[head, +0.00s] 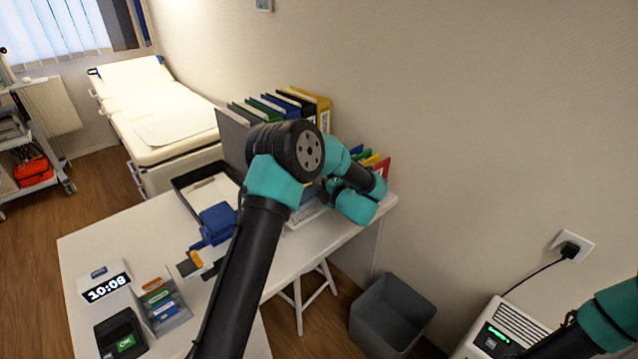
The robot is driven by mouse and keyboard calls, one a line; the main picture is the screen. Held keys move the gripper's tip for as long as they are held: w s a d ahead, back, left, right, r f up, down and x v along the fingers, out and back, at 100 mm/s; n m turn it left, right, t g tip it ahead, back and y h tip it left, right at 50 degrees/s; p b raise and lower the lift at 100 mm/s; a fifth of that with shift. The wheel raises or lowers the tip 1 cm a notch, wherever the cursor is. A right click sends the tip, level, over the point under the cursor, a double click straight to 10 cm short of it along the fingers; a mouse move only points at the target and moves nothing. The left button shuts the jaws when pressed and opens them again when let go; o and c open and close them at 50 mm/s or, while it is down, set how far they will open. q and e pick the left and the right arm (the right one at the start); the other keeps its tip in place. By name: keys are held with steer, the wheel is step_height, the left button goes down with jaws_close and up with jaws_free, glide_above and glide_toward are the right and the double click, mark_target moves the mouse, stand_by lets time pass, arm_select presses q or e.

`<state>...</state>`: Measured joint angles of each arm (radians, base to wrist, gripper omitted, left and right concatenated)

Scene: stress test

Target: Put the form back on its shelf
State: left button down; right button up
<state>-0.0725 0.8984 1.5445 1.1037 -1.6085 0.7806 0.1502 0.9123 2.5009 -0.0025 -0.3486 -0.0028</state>
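A white sheet (205,193), possibly the form, lies in a black tray (181,190) on the white desk; my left arm hides part of that area. I cannot tell which shelf belongs to the form. My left arm rises across the middle of the picture and bends over the desk, with its wrist near the coloured folders at the right. The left gripper's fingers are hidden, so I cannot see what it holds. Only a link of my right arm shows at the bottom right corner; its gripper is out of the picture.
Binders (318,105) stand along the desk's back. A blue device (217,219), a clock (107,288), a card holder (163,303) and a card terminal (120,336) occupy the desk. A grey bin (391,315) and a white heater (497,335) stand right. An examination couch (160,112) is behind.

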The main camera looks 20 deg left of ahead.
arm_select(q)
steer(key=c, duration=1.8)
jaws_free()
steer(key=o, duration=0.5)
steer(key=v, duration=1.7)
steer(key=shift+d, duration=0.15)
